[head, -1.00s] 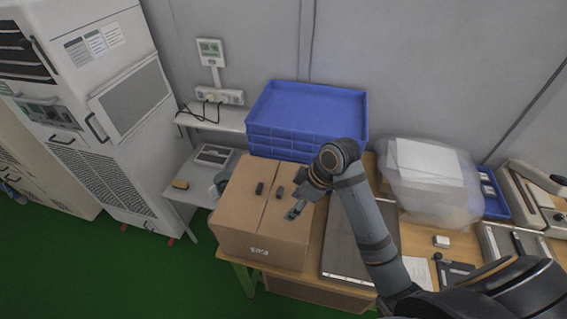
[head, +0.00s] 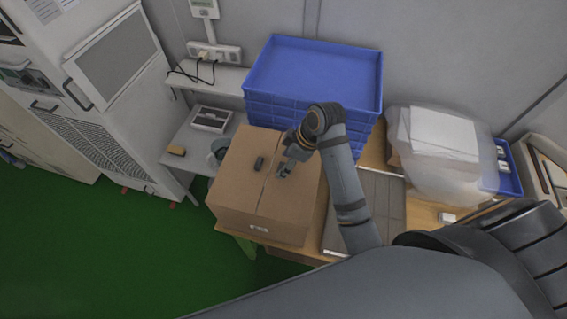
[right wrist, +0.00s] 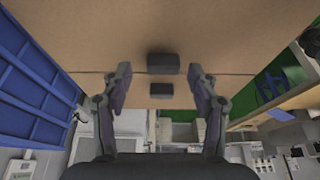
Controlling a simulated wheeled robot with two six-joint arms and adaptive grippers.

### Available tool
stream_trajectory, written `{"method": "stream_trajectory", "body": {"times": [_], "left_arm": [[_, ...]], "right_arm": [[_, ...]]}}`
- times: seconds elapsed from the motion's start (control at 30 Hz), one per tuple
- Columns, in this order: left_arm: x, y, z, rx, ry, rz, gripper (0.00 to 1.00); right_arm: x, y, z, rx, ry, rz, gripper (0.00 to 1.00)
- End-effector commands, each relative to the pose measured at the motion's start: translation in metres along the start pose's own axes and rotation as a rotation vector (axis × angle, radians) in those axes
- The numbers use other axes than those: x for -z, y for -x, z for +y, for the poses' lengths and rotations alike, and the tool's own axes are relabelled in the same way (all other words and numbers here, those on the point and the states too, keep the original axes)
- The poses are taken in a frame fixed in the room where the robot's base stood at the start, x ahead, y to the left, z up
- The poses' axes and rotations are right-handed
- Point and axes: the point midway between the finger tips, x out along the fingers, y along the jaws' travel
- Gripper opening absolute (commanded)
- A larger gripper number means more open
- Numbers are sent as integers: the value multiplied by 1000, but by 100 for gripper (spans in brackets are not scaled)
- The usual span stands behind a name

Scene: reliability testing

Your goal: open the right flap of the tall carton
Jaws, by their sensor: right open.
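The tall carton (head: 235,205) is brown and stands shut on the table, its top flaps meeting at a seam. A small dark handle (head: 259,163) sits on the left flap. The right flap (head: 303,195) lies flat, and its dark handle shows in the right wrist view (right wrist: 163,63). My right gripper (head: 284,169) is just above the right flap, close to the seam. In the right wrist view its open fingers (right wrist: 161,78) are on either side of the right handle's line, with nothing gripped. Contact cannot be told. My left gripper is not in view.
Stacked blue trays (head: 315,75) stand behind the carton. A plastic-wrapped bundle (head: 440,150) is on the table to the right. A small grey side table (head: 190,148) stands at the left, by a large white cabinet (head: 105,110). Green floor is open at the front left.

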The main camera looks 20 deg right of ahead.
Motion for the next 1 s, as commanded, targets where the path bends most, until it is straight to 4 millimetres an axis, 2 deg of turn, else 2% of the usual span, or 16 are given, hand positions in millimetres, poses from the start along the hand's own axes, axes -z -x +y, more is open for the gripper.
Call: {"method": "stream_trajectory", "body": {"times": [0.1,0.17,0.43,0.87,1.0], "left_arm": [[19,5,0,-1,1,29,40],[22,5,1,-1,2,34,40],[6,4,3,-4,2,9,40],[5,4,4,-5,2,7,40],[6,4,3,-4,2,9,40]], "right_arm": [[0,-11,-1,2,-1,-1,60],[0,-15,-1,1,0,-1,60],[0,-17,0,-1,0,-1,60],[0,-17,0,-1,0,-1,2],[0,-17,0,-1,0,-1,0]]}}
